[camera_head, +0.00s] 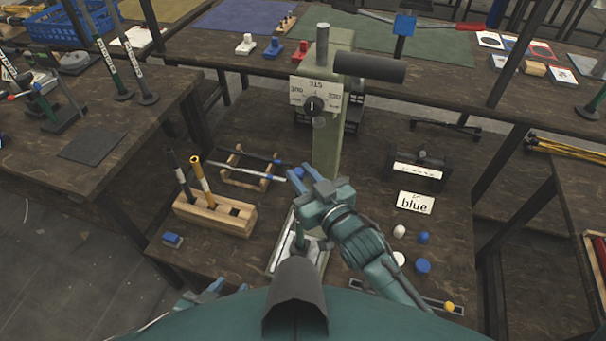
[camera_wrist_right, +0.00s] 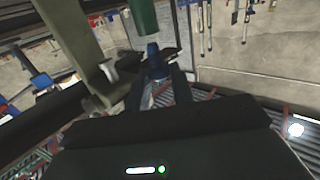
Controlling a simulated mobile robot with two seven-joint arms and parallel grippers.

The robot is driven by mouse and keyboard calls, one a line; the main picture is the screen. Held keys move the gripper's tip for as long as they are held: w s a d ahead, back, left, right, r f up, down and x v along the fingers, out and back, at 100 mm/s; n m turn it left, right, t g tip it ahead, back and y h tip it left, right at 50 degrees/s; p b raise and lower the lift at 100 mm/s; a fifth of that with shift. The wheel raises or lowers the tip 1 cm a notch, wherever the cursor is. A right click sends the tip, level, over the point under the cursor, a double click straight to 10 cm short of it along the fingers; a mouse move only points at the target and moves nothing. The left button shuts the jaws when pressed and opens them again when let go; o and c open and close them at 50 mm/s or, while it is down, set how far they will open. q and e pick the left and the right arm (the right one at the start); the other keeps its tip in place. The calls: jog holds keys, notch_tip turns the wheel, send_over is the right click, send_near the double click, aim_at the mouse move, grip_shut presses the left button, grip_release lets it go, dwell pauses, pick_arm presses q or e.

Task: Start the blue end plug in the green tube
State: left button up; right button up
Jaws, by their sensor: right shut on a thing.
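In the right wrist view, the blue end plug (camera_wrist_right: 153,50) is upright between the fingers of my right gripper (camera_wrist_right: 158,82), which is shut on it. The lower end of the green tube (camera_wrist_right: 143,18) hangs just above the plug, slightly to the left in the picture. A narrow gap seems to show between them. In the head view, my right gripper (camera_head: 301,176) is in front of the press column; the held plug and the tube cannot be made out there. My left gripper (camera_head: 205,292) is low at the bottom edge, partly hidden, its opening unclear.
The green press (camera_head: 328,140) with its dial stands mid-table. A wooden rack (camera_head: 215,214) with rods is to the left. Loose blue caps (camera_head: 423,265) and white caps (camera_head: 399,231) lie to the right, near a "blue" card (camera_head: 415,203). A dark fixture (camera_head: 417,170) stands behind.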

pick_arm(q)
jog(key=shift+r, duration=0.2)
dwell(0.3)
